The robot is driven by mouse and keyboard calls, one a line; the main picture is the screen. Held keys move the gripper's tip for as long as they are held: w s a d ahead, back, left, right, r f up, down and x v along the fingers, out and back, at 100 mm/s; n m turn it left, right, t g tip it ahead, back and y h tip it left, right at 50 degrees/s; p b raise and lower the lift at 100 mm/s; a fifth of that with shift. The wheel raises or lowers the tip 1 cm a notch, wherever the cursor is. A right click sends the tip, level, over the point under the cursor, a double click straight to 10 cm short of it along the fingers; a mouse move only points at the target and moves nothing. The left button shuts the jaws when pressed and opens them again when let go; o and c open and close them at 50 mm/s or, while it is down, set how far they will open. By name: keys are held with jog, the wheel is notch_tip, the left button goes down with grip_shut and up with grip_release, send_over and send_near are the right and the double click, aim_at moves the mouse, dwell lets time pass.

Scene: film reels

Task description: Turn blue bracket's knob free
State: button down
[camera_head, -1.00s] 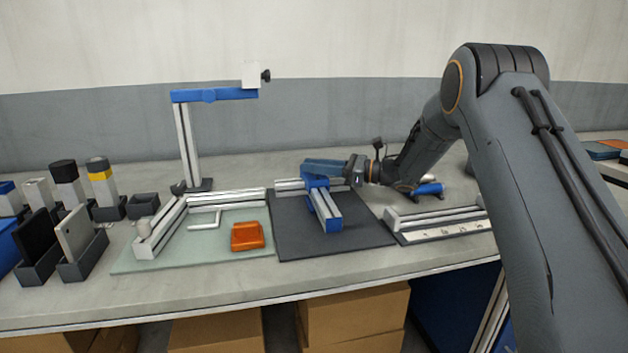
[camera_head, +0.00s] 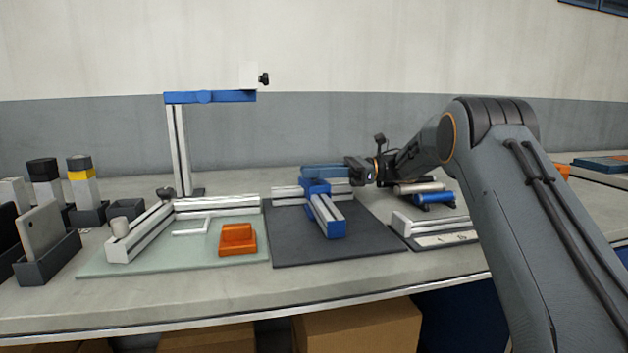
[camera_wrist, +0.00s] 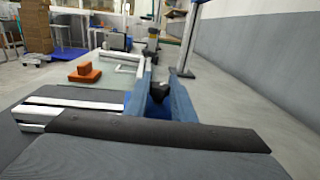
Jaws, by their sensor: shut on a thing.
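The blue bracket (camera_head: 328,218) sits on an aluminium profile on the dark mat, in the middle of the head view. Its black knob (camera_wrist: 159,87) shows in the wrist view between the two blue-grey fingers of my gripper (camera_wrist: 160,84). A bit of the blue bracket (camera_wrist: 157,108) shows below the knob. In the head view my gripper (camera_head: 312,175) reaches in from the right, level, at the bracket's top. The gripper is shut on the knob. The fingers hide the knob in the head view, and its thread cannot be seen.
An orange block (camera_head: 238,239) and a white hex key lie on the pale green mat (camera_head: 165,260) to the left. A tall post with a blue arm (camera_head: 210,97) stands behind. Blue and grey cylinders (camera_head: 434,198) lie right of the dark mat (camera_head: 370,235).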

jog(key=shift+n+g+h+b, duration=0.3)
jog(key=shift+n+g+b, duration=0.7)
jog(key=shift+b, duration=1)
dwell(0.6)
jog(key=c, duration=1.5)
grip_release()
jog(key=v, duration=0.6)
jog(key=shift+w+d, duration=0.2)
jog(key=shift+d, duration=0.1)
jog(key=shift+w+d, duration=0.15)
jog(key=shift+d, duration=0.35)
